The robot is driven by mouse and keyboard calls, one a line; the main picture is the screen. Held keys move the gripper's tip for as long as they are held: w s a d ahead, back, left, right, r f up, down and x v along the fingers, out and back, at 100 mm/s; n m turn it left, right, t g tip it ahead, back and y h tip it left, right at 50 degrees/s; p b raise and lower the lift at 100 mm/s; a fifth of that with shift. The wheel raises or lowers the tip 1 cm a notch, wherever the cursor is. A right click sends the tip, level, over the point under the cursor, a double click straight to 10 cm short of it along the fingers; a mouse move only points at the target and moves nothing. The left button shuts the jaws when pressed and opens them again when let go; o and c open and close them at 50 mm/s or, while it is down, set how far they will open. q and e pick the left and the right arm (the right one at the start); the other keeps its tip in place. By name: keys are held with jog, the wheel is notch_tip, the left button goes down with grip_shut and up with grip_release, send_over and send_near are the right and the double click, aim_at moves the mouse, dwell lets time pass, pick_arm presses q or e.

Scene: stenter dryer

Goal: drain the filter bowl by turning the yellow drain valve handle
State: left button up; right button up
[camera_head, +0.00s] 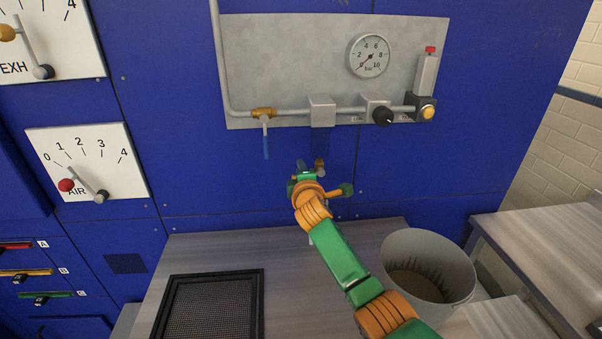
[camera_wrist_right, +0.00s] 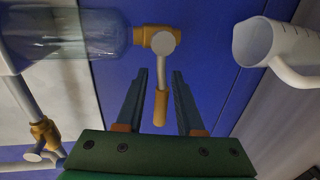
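The clear filter bowl (camera_head: 320,146) hangs under a grey block on the panel; it also shows at the top left of the right wrist view (camera_wrist_right: 70,35). A brass drain valve (camera_head: 320,163) sits at its lower end. In the right wrist view, its yellow drain valve handle (camera_wrist_right: 161,106) extends between the two fingers of my right gripper (camera_wrist_right: 160,80). The fingers are open, with a visible gap on each side of the handle. In the head view my right gripper (camera_head: 305,172) is just below the bowl and hides the handle. My left gripper is out of view.
A white jug (camera_wrist_right: 278,48) shows at the right in the wrist view. A blue-handled valve (camera_head: 265,138), pressure gauge (camera_head: 369,56) and black knob (camera_head: 383,116) are on the panel. A grey bin (camera_head: 426,262) and black mesh filter (camera_head: 211,305) are below.

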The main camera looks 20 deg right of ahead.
jog(key=shift+o, duration=0.2)
jog(key=v, duration=0.7)
dwell(0.6)
